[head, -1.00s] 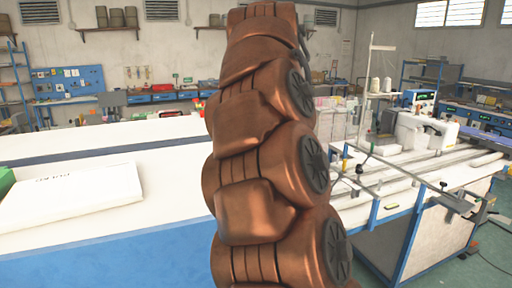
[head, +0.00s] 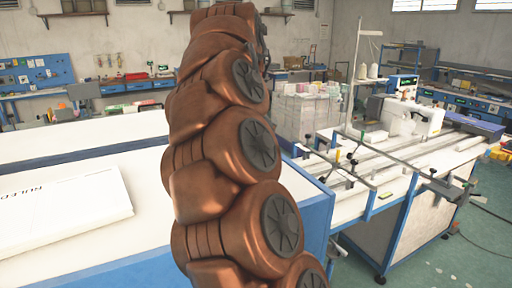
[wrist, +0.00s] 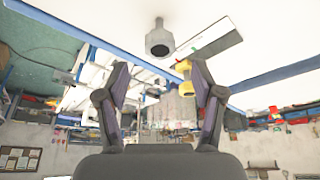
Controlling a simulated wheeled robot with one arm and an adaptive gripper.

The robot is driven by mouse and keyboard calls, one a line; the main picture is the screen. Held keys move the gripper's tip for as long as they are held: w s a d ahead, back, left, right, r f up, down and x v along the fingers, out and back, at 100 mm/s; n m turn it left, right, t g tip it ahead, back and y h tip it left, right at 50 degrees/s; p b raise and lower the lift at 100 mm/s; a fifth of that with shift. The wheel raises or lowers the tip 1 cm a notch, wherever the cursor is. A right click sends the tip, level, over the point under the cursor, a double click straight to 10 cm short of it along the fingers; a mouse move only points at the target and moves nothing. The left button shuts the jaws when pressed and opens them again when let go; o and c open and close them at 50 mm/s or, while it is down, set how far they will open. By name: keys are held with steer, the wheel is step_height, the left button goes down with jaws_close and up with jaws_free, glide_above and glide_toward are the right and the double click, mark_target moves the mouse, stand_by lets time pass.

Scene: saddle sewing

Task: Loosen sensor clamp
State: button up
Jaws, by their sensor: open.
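My gripper (wrist: 161,100) shows in the wrist view, where the room appears upside down. Its two dark fingers stand apart with nothing held between them. In the head view my copper-coloured arm fills the middle, and the gripper is out of that view. Small dark-knobbed clamps (head: 351,158) sit on rails on the white sewing bench at right. A dark fitting (head: 447,187) is on the bench's near edge. I cannot tell which of these is the sensor clamp. The gripper appears well apart from the bench.
A white sewing machine (head: 412,117) and a thread stand (head: 358,62) are on the right bench. A large white table (head: 90,136) with a flat white box (head: 65,207) fills the left. Green floor (head: 440,262) is open at right. The wrist view shows a grey cylinder (wrist: 159,41).

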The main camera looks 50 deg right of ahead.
steer(key=shift+p+x, duration=0.7)
steer(key=shift+x, duration=1.9)
steer(key=shift+a, duration=0.1)
steer(key=c, duration=1.1)
